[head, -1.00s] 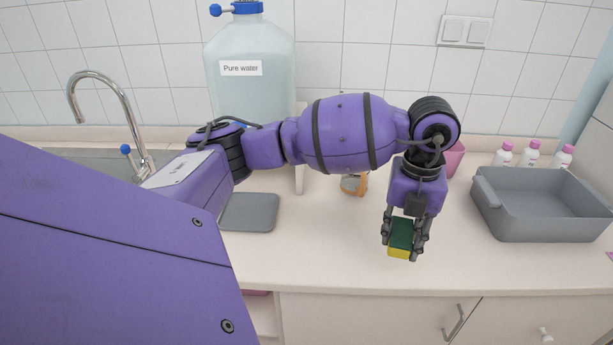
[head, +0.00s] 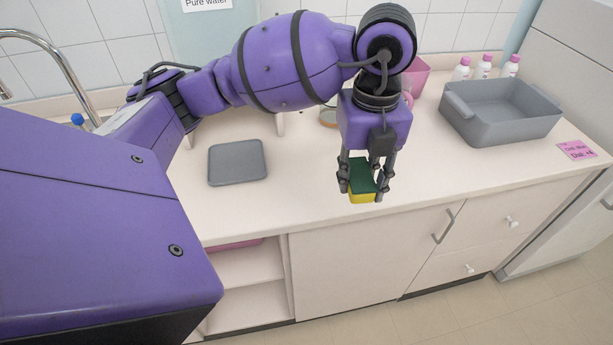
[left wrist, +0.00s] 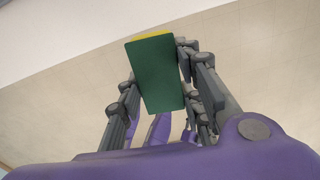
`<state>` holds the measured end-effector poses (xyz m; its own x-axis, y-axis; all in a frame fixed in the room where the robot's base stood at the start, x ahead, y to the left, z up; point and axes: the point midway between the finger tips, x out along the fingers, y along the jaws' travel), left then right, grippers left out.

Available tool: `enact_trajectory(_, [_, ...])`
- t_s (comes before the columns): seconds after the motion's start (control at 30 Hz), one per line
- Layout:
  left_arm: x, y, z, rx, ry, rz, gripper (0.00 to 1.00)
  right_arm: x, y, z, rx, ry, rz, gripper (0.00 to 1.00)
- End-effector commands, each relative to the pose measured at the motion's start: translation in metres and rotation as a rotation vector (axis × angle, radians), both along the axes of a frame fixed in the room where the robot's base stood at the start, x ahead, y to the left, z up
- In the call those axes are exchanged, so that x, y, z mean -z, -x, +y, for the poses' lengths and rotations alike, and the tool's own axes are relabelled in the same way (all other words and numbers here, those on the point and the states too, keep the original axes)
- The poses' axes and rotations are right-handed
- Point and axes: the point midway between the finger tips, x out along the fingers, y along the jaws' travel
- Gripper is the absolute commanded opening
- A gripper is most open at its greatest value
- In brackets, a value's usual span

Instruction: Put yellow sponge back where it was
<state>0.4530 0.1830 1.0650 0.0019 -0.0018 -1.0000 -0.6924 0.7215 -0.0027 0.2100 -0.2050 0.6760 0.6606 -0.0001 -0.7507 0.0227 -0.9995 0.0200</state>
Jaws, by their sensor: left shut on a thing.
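The sponge (head: 361,196) is yellow with a dark green top face. My left gripper (head: 362,180) is shut on it, with fingers on both sides, near the front edge of the counter. In the left wrist view the sponge (left wrist: 155,76) sits between the fingers, its green face toward the camera and a thin yellow strip at its top edge. Floor and a pale strip show behind it there. My right gripper is not in view.
A grey flat tray (head: 237,163) lies on the counter (head: 290,190) at left. A grey basin (head: 505,115) stands at right, with several pink-capped bottles (head: 484,67) behind it. A pink note (head: 576,150) lies right of the basin. An open shelf (head: 245,268) is below the counter.

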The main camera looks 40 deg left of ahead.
Motion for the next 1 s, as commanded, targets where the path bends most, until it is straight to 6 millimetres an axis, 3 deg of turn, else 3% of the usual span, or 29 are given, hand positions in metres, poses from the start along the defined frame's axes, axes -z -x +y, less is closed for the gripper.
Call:
enact_trajectory(0.27, [0.008,-0.003,0.021,-0.108,-0.002,0.002,0.05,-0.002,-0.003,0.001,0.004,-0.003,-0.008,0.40])
enact_trajectory(0.57, [0.040,-0.034,0.087,-0.108,-0.002,0.001,0.05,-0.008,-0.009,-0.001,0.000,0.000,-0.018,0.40])
enact_trajectory(0.7, [0.068,-0.044,0.106,-0.104,0.000,0.004,0.05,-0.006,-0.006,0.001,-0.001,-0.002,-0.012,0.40])
enact_trajectory(1.0, [0.092,-0.054,0.124,-0.100,0.001,-0.001,0.05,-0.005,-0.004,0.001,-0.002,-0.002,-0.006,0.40])
